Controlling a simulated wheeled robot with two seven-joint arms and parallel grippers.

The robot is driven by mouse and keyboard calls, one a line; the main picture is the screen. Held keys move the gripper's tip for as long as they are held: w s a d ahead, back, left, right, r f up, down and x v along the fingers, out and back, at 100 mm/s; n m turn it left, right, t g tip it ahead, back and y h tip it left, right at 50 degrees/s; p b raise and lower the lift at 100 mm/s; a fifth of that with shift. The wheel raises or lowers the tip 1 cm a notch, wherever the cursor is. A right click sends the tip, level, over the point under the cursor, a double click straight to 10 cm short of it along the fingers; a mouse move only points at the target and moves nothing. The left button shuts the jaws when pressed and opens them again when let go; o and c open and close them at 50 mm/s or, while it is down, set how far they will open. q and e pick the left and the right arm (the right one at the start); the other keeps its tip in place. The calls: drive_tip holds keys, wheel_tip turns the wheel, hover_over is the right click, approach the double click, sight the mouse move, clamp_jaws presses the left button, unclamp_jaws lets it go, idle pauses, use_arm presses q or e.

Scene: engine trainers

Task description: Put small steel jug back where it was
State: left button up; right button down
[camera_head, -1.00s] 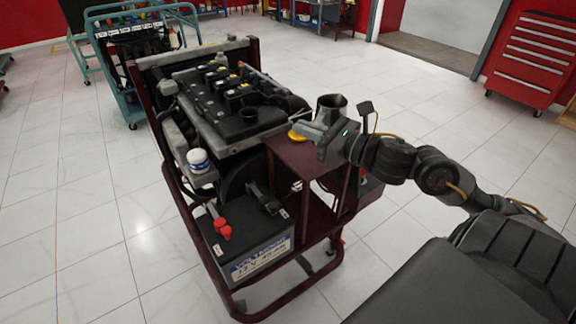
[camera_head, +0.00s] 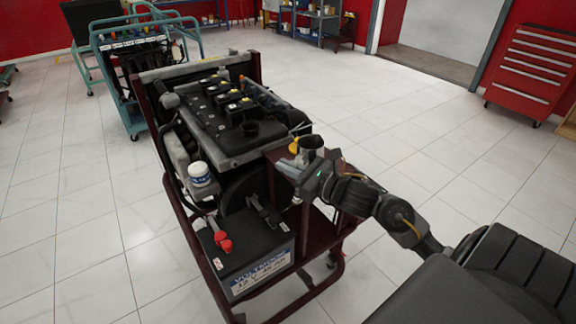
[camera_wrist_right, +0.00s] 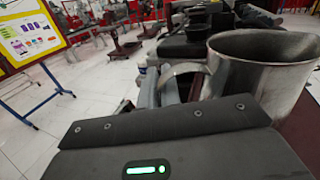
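The small steel jug (camera_head: 311,144) is upright at the maroon side shelf (camera_head: 289,166) of the engine stand. My right gripper (camera_head: 301,169) is at the near side of the jug, apparently shut on it; its fingertips are hard to make out. In the right wrist view the jug (camera_wrist_right: 262,78) is large at the upper right, with its open rim up and its curved handle towards the left. I cannot tell whether its base touches the shelf. My left gripper is not in view.
A yellow-topped part (camera_head: 294,146) is close to the left of the jug. The black engine (camera_head: 235,112) lies behind, and a battery (camera_head: 247,250) with a red clamp (camera_head: 223,241) sits in front. A white-capped bottle (camera_head: 199,174) stands left. Open tiled floor lies right.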

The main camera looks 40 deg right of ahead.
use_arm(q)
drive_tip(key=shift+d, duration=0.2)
